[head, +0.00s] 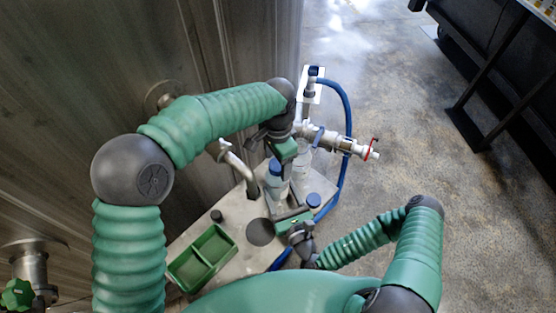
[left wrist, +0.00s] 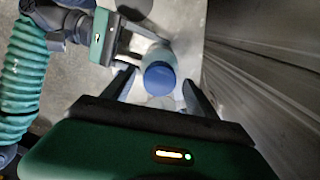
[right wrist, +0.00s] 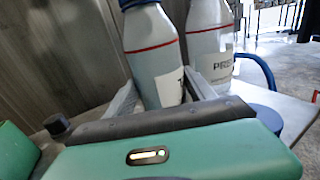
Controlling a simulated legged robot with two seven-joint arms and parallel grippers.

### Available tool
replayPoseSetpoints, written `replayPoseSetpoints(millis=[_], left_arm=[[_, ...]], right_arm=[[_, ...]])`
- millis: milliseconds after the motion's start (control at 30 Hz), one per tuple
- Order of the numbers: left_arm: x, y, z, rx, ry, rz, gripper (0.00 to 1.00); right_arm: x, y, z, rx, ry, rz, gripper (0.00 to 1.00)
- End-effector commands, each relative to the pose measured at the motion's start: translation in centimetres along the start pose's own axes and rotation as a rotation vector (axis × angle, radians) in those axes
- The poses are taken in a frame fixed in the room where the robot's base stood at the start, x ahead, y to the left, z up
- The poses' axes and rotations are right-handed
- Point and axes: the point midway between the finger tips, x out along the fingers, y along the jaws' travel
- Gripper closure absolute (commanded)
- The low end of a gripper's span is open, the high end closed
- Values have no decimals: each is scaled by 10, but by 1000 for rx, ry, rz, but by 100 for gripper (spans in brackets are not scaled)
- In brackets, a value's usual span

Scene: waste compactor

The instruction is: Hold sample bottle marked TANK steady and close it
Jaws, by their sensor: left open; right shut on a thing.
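A clear sample bottle (head: 274,189) with a blue cap (head: 275,167) stands on the metal bench top; its cap sits on its neck. In the right wrist view the same bottle (right wrist: 152,55) shows a red line and a label, mostly hidden, with a "T" visible. My right gripper (head: 291,220) is shut on its lower body from the near side. My left gripper (head: 283,150) is open above the bottle. In the left wrist view the blue cap (left wrist: 160,77) lies between its spread fingers; I cannot tell whether they touch it.
A second bottle (right wrist: 208,40), label starting "PRE", stands just behind, near the sampling valve (head: 335,139). A loose blue cap (head: 313,200) lies on the bench (head: 228,232) at right. A green tray (head: 203,256) and a small black knob (head: 216,215) are at left. A blue hose (head: 347,115) loops at right.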

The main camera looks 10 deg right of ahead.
Motion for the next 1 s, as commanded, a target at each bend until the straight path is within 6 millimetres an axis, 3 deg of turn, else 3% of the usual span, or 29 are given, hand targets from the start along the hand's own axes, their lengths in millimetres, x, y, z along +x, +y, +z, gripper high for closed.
replayPoseSetpoints(millis=[167,400,600,967,1000], left_arm=[[-21,-1,-1,-2,2,-3,33],[-77,-1,-2,-1,4,-4,33],[-110,-1,-2,0,2,-1,33],[-118,-1,-2,1,0,0,33],[-118,-1,-2,1,0,0,33]], right_arm=[[0,0,0,0,1,0,100],[0,0,0,0,1,-1,100],[0,0,0,0,1,-1,100],[0,-1,0,0,1,-2,100],[0,-1,0,0,1,-2,33]])
